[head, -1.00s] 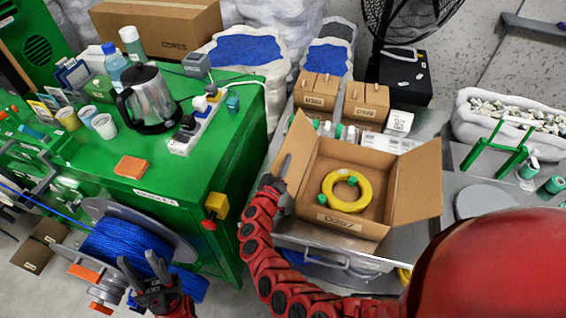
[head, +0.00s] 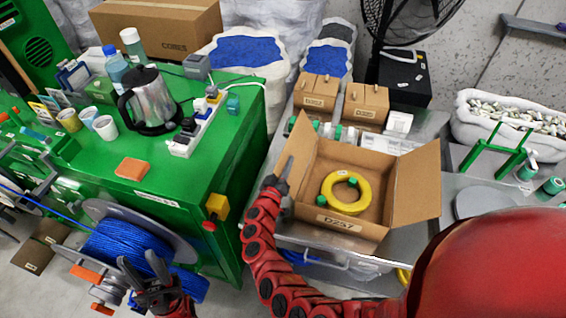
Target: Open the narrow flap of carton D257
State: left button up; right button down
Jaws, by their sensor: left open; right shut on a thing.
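Carton D257 (head: 340,222) stands open at the centre, with a coiled yellow hose (head: 345,205) with green parts inside it. Its right flap (head: 418,185) is splayed outward. Its left flap (head: 302,147) stands up, leaning slightly. My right gripper (head: 284,172) is at the left flap's outer side, shut on that flap; the fingers are small and the exact hold is hard to see. My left gripper (head: 148,275) is open and empty in front of the blue cable reel (head: 125,245), away from the carton.
A green workbench (head: 215,165) with a kettle (head: 150,100) and power strip (head: 200,130) stands left of the carton. Small cartons (head: 318,90) and white parts stand behind it. A grey tray surface (head: 470,200) lies to the right.

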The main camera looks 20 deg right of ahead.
jog(key=shift+s+d+r+m, duration=0.4)
jog(key=shift+s+d+m, duration=0.15)
jog(key=shift+m, duration=0.45)
jog(key=c, duration=0.8)
grip_release()
jog(key=shift+w, duration=0.1)
jog(key=shift+o, duration=0.2)
jog(key=b+v, duration=0.3)
jog(key=v, duration=1.4)
